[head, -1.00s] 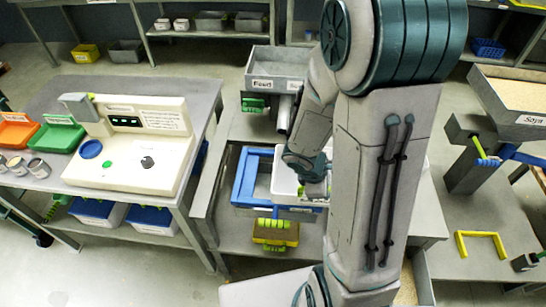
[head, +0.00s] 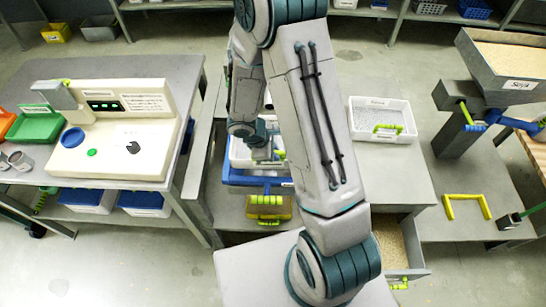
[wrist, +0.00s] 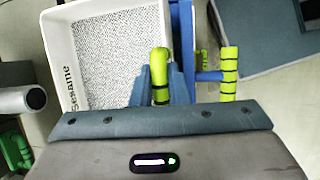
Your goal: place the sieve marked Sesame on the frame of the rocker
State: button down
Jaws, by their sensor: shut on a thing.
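The white sieve marked Sesame (wrist: 60,45) has a mesh floor and a lime-green handle. My gripper (wrist: 160,88) is shut on that handle, and in the head view my gripper (head: 272,152) is partly hidden by my arm. The sieve (head: 238,158) shows in the head view over the blue frame of the rocker (head: 232,178). The blue frame (wrist: 184,45) also runs along the sieve's right side in the wrist view. I cannot tell whether the sieve rests on the frame or hangs just above it.
A second white sieve (head: 380,138) stands on the table to the right. A yellow bin (head: 256,208) sits below the rocker. The cream control machine (head: 110,150) is on the left bench. A tray marked Soya (head: 505,65) is at the far right.

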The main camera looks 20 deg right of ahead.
jog(key=shift+w+a+f, duration=0.15)
jog(key=shift+f, duration=2.05)
jog(key=c, duration=1.4)
grip_release()
jog(key=w+v, duration=0.1)
jog(key=v, duration=1.1)
jog(key=s+d+r+m+t+y, duration=0.1)
jog(key=s+r+m, duration=0.3)
jog(key=r, duration=0.3)
jog(key=s+d+r+m+t+y, duration=0.1)
jog(key=s+d+r+m+y, duration=0.1)
jog(key=s+r+m, duration=0.3)
jog(key=s+d+r+m+t+y, duration=0.1)
jog(key=s+r+m, duration=0.4)
jog(key=r, duration=0.6)
jog(key=shift+s+d+y+p, duration=0.35)
jog(key=shift+s+d+y, duration=0.05)
jog(key=shift+d, duration=0.1)
jog(key=shift+r, duration=0.15)
